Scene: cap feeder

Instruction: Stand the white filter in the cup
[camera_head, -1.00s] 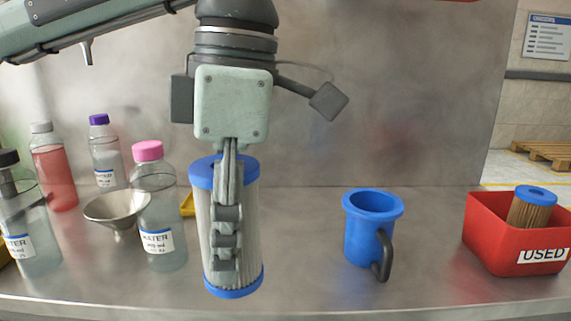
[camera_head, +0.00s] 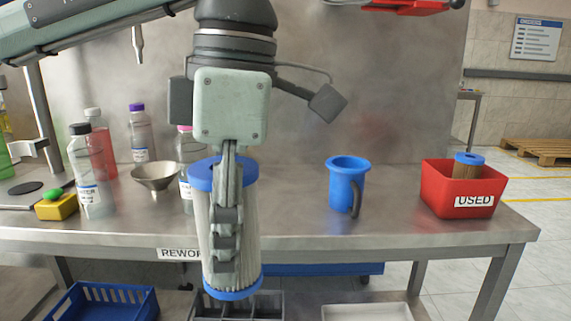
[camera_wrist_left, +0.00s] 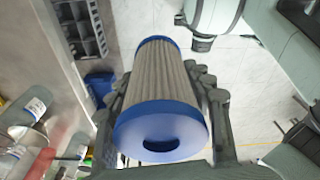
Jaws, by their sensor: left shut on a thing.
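The white filter (camera_head: 246,235) is a pleated cylinder with blue end caps. My left gripper (camera_head: 228,255) is shut on it and holds it upright, in front of the table's front edge in the head view. In the left wrist view the filter (camera_wrist_left: 162,75) sits between both fingers, with its holed blue cap towards the camera. The blue cup (camera_head: 345,190), with a wide rim and a dark handle, stands upright on the table to the right of the filter, apart from it. The inside of the cup is barely visible. My right gripper is not in view.
A red bin (camera_head: 460,187) labelled USED holds a brown filter (camera_head: 467,170) on the right. A metal funnel (camera_head: 157,176) and several bottles stand at the left. A blue crate (camera_head: 105,303) is below the table. The table is clear around the cup.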

